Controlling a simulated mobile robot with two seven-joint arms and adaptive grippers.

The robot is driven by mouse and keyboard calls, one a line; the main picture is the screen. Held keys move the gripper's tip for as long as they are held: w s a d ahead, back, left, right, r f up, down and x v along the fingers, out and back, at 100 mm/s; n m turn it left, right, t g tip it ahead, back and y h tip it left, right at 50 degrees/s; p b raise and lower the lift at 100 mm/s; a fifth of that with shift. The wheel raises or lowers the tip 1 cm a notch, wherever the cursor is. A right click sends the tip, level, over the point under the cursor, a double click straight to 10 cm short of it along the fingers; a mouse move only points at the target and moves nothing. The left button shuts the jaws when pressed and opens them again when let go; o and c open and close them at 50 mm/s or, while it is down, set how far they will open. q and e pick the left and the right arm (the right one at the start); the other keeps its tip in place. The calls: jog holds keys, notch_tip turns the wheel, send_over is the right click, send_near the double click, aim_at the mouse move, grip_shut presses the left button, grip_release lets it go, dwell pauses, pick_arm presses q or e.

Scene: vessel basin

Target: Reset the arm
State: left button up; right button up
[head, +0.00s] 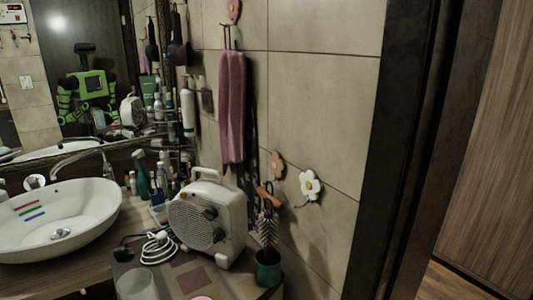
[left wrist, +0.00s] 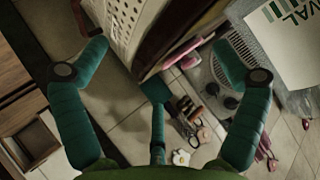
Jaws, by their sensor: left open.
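My left gripper (left wrist: 162,55) shows in the left wrist view. Its teal fingers are spread wide apart and nothing is between them. In the head view neither gripper shows directly. My green body appears there only as a small reflection in the mirror (head: 80,60), where the hands are too small to read. My right gripper is in neither view.
A white basin (head: 95,215) is at the left in the head view. A fan heater (head: 188,222) and a glass stand on the counter. A pink towel (head: 232,105) hangs on the tiled wall. A dark door frame (head: 395,150) is at the right.

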pick_arm(q)
jog(key=s+a+f+n+g, duration=0.25)
jog(key=s+f+g, duration=0.7)
jog(key=s, duration=0.65)
notch_tip(320, 180, down, 26)
jog(key=s+a, duration=0.1)
jog(key=s, duration=0.2)
jog(key=s+a+f, duration=0.2)
jog(key=s+f, duration=1.1)
jog(key=s, duration=0.2)
jog(key=shift+a+m+g+y, duration=0.3)
jog(key=shift+a+m+g, duration=0.05)
jog(key=shift+a+g, duration=0.1)
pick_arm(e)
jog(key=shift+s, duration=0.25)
pick_arm(q)
jog(key=shift+s+d, duration=0.1)
